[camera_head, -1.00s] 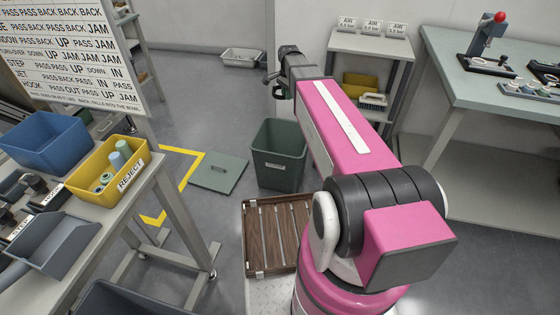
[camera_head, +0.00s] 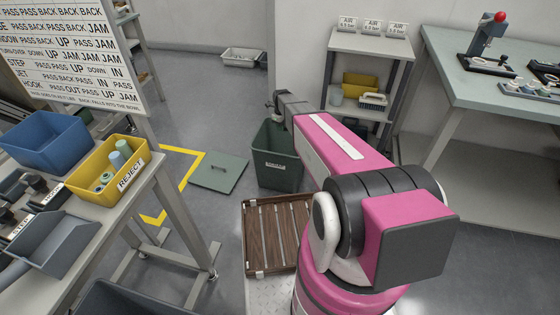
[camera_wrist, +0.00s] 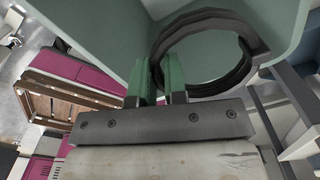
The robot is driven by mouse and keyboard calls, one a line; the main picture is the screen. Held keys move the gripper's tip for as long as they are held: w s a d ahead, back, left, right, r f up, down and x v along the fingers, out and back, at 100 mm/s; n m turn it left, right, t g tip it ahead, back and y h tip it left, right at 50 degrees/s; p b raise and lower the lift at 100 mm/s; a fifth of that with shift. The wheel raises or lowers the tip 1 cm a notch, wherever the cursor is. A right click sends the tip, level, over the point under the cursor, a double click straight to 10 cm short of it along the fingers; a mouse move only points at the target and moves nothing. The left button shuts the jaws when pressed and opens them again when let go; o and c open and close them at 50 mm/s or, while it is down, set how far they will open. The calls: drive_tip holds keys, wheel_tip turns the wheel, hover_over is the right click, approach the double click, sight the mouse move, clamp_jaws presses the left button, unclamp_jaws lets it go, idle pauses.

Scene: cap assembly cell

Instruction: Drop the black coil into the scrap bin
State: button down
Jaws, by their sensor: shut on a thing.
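The scrap bin (camera_head: 278,170) is a dark green, open-topped bin standing on the floor in the head view. My gripper (camera_wrist: 158,75) has green fingers and is shut on the black coil (camera_wrist: 258,35), a dark ring. In the wrist view the coil hangs at the fingertips, with the bin's green inside (camera_wrist: 80,20) beyond and around it. In the head view my gripper (camera_head: 275,102) is small and dark, over the bin's rear left rim. The coil is too small to make out clearly there.
A green lid (camera_head: 218,176) lies on the floor left of the bin. A wooden slatted crate (camera_head: 248,235) stands in front of it. A shelf unit (camera_head: 372,45) stands behind right. A bench with a yellow reject bin (camera_head: 85,190) is at left.

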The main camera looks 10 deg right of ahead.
wheel_tip(320, 180, down, 6)
idle(0.6)
drive_tip(key=c, duration=1.1)
unclamp_jaws()
wheel_tip(320, 180, up, 11)
drive_tip(key=shift+f, duration=0.15)
